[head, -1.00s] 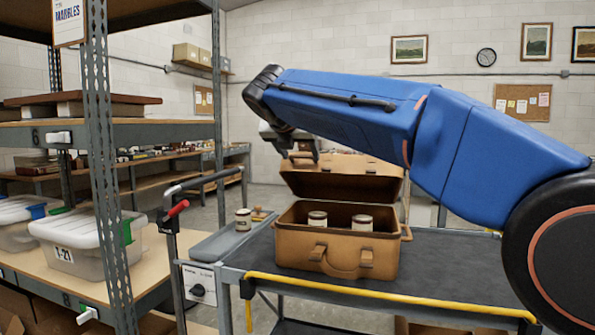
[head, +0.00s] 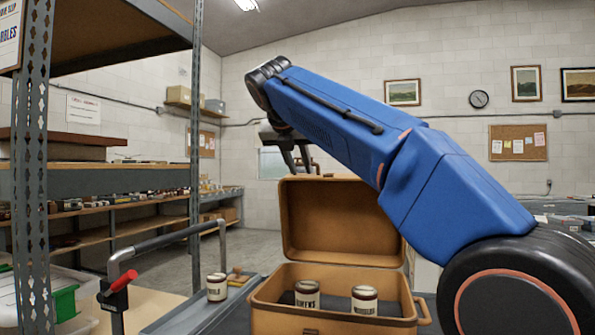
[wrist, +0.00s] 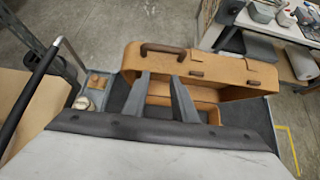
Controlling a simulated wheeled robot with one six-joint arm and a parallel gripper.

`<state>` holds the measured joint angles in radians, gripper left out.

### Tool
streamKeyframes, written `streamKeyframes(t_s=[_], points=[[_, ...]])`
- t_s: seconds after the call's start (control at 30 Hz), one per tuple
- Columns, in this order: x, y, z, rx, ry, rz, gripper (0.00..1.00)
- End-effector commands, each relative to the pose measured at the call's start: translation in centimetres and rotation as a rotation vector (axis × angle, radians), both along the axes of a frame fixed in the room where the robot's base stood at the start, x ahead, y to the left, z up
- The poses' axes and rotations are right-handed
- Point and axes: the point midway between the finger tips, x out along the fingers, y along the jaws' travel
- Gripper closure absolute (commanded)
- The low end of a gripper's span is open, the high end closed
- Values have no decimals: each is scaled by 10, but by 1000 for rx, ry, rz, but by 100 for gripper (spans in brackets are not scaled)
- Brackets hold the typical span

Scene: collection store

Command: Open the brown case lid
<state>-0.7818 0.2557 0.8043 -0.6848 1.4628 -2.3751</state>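The brown case (head: 330,327) has its lid (head: 335,222) raised about upright, with the lid's hollow inside facing me. Two labelled jars stand in the case: a left jar (head: 307,295) and a right jar (head: 364,300). My gripper (head: 298,168) is at the upper left of the lid; touching or apart I cannot tell. In the wrist view, its two grey fingers (wrist: 162,88) are spread with nothing gripped between them. The tan lid (wrist: 235,72) and a brown handle (wrist: 163,49) show beyond the fingertips. My arm hides part of the lid's right side.
Another jar (head: 217,287) stands outside the case, to its left. A cart handle (head: 165,240) with a red lever (head: 124,281) and a metal shelf post (head: 32,180) stand at left. Open floor (head: 250,255) lies behind. Pictures and a clock hang on the back wall.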

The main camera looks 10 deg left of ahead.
Motion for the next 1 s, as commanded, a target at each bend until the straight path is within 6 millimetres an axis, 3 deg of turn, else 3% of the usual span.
streamKeyframes(t_s=[0.03, 0.17, 0.2, 0.63, 1.0], points=[[-3, -1, 5, 6, -6, 2, 62], [-3, -1, 5, 7, -7, 3, 31], [-3, -1, 5, 7, -7, 3, 29], [-13, 2, 13, 10, -10, 6, 29], [-66, 9, 55, 10, -10, 8, 29]])
